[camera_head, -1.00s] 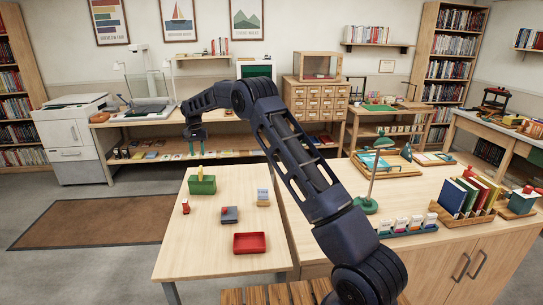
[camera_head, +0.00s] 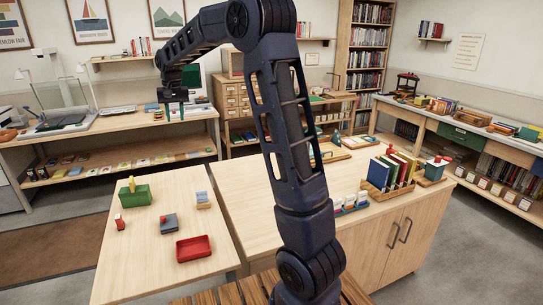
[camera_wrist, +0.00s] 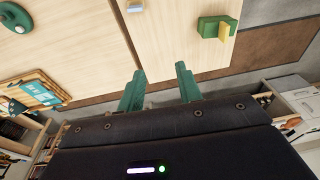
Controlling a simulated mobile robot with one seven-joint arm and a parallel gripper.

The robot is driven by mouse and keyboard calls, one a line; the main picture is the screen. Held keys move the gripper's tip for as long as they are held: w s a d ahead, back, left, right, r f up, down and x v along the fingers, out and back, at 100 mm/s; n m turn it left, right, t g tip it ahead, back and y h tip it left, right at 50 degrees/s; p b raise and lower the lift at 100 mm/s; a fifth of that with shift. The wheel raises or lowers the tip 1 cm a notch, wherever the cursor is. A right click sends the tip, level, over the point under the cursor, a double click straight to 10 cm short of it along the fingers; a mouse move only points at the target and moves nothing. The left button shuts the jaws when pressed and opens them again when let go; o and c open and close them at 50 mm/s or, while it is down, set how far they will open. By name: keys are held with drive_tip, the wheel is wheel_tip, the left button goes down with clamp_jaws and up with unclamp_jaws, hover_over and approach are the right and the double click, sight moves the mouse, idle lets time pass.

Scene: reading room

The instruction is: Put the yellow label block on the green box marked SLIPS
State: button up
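A green box (camera_head: 136,196) stands on the light wooden table at the left, and a small upright yellow block (camera_head: 132,184) shows at its top. The wrist view shows the green box (camera_wrist: 208,27) and the yellow block (camera_wrist: 225,33) at the upper right. I cannot read any marking on the box. My gripper (camera_head: 175,112) is raised, above and behind the box in the head view. Its green fingers are apart with nothing between them, and they also show in the wrist view (camera_wrist: 160,88).
A cabinet with upright books (camera_head: 392,172) stands at the right. A green drawer-like box (camera_head: 460,137) sits under the right bench.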

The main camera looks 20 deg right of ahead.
drive_tip(key=s+d+r+t, duration=0.1)
drive_tip(key=s+d+r, duration=0.1)
drive_tip(key=s+d, duration=0.7)
drive_tip(key=s+d+r, duration=0.3)
drive_tip(key=s+d, duration=0.4)
drive_tip(key=s, duration=0.4)
drive_tip(key=s+d+f+t, duration=0.1)
drive_tip(key=s+d+f, duration=0.2)
drive_tip(key=s, duration=0.7)
drive_tip(key=s+d+f, duration=0.4)
drive_tip(key=s+f, duration=0.1)
drive_tip(key=s, duration=0.6)
drive_tip(key=shift+d+f+t+h, duration=0.2)
drive_tip(key=shift+t+h, duration=0.1)
drive_tip(key=shift+t, duration=0.1)
